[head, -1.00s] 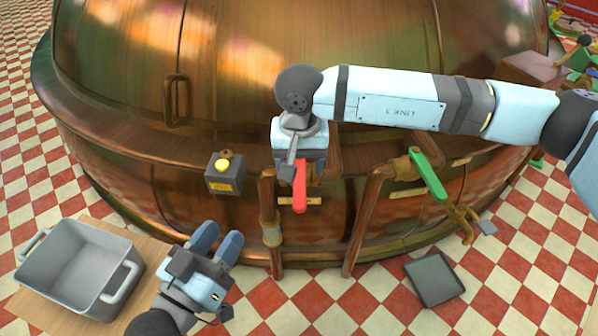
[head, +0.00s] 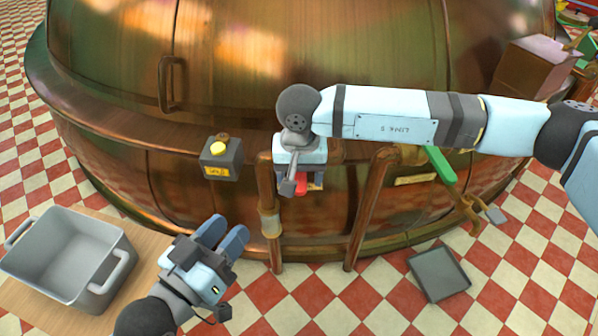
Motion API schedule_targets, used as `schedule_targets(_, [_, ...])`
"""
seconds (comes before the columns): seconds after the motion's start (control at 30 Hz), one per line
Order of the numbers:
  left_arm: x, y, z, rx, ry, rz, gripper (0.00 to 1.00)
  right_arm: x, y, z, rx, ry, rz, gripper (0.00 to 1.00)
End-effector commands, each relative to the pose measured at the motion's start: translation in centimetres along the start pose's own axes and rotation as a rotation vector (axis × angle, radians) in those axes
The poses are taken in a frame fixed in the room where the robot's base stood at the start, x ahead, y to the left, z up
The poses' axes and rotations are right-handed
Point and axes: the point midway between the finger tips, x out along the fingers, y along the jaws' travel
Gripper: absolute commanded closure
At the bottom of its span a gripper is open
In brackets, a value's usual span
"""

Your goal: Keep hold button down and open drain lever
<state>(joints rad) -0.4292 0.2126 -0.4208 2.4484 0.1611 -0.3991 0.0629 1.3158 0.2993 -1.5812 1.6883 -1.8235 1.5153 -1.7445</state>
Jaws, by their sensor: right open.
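The hold button is a yellow cap (head: 218,147) on a dark box with a yellow label, on the kettle's front; nothing touches it. My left gripper (head: 222,234) is below it, apart from it, its two blue fingers spread and empty. A red lever (head: 301,187) is mostly hidden behind my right gripper (head: 300,183), which is open over it; contact cannot be told. A green lever (head: 440,165) slants on a pipe further right. Which lever is the drain lever cannot be read from the labels.
The big copper kettle (head: 330,50) fills the back. A grey bin (head: 68,258) stands on a wooden table at lower left. A grey tray (head: 438,273) lies on the checkered floor.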

Motion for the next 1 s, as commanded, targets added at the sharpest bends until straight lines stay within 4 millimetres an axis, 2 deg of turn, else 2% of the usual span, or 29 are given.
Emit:
schedule_targets(0.03, [0.0,0.0,0.0,0.0,0.0,0.0,0.74,0.0,0.0,0.0,0.0,0.0,0.0,0.36])
schedule_targets(0.13, [0.0,0.0,0.0,0.0,0.0,0.0,0.96,0.0,0.0,0.0,0.0,0.0,0.0,0.36])
schedule_targets(0.17, [0.1,-0.1,0.1,0.002,-0.001,0.0,1.0,0.0,0.0,0.0,0.0,0.0,0.0,0.36])
schedule_targets(0.27, [0.7,-0.5,0.5,0.028,-0.013,-0.001,1.0,0.0,0.0,0.0,0.0,0.0,0.0,0.36])
schedule_targets(0.37, [2.2,-1.8,1.3,0.095,-0.04,-0.006,1.0,0.0,0.0,0.0,0.0,0.0,0.0,0.36])
schedule_targets(0.47, [4.8,-4.1,2.5,0.205,-0.086,-0.023,1.0,0.0,0.0,0.0,0.0,0.0,0.0,0.36])
schedule_targets(0.6, [9.0,-9.0,3.4,0.39,-0.162,-0.072,1.0,0.0,0.0,0.0,0.0,0.0,0.0,0.36])
schedule_targets(0.8, [14.5,-16.0,2.5,0.593,-0.27,-0.146,1.0,0.0,0.0,0.0,0.0,0.0,0.0,0.36])
schedule_targets(0.9, [17.1,-17.8,1.7,0.635,-0.328,-0.148,1.0,0.0,0.0,0.0,0.0,0.0,0.0,0.36])
schedule_targets(1.0, [19.5,-18.1,1.2,0.636,-0.398,-0.116,1.0,0.0,0.0,0.0,0.0,0.0,0.0,0.36])
